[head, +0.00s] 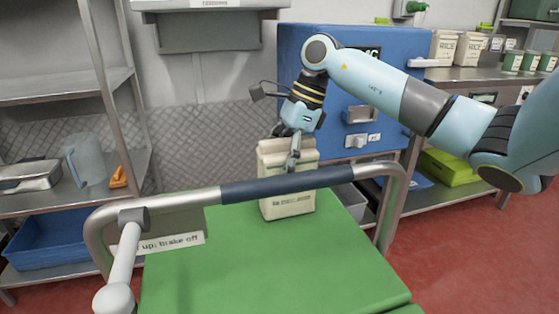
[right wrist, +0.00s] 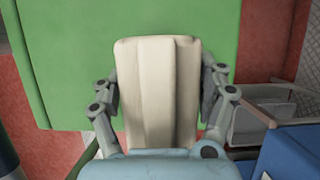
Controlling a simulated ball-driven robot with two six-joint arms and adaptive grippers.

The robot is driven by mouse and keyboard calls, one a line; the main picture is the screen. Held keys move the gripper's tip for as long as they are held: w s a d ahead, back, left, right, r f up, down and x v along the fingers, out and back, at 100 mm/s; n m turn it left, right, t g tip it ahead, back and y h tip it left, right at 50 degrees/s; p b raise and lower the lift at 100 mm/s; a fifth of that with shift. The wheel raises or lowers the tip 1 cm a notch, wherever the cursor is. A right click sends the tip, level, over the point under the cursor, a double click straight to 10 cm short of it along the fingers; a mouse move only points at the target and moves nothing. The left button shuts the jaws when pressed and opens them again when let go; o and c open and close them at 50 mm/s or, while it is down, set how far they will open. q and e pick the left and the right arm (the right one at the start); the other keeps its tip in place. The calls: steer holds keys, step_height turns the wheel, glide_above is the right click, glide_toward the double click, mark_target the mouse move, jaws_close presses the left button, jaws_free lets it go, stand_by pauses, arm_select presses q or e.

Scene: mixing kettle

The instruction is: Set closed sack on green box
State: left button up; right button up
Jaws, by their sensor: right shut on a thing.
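The closed sack (head: 287,203) is cream with dark print on its lower front. It stands upright at the far edge of the green box top (head: 270,262). From the head view I cannot tell whether its base touches the green surface. My right gripper (head: 293,150) comes from above and is shut on the sack's upper part. In the right wrist view the sack (right wrist: 157,85) sits between the two fingers, with the green surface (right wrist: 75,60) beyond it. A cart handle bar hides the middle of the sack in the head view. My left gripper is not in view.
The handle bar (head: 290,184) crosses in front of the sack. A blue machine (head: 390,60) stands behind. A metal shelf with a clear jug (head: 88,162) and a blue bin (head: 55,235) is at left. The near green surface is clear.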

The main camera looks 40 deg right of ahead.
steer(key=o, duration=1.8)
steer(key=shift+c, duration=0.2)
steer(key=shift+d+r, duration=0.1)
steer(key=shift+r, duration=0.3)
steer(key=p+v, duration=0.1)
steer(key=v, duration=1)
steer(key=shift+s+d+r, duration=0.1)
steer(key=shift+s+r, duration=0.05)
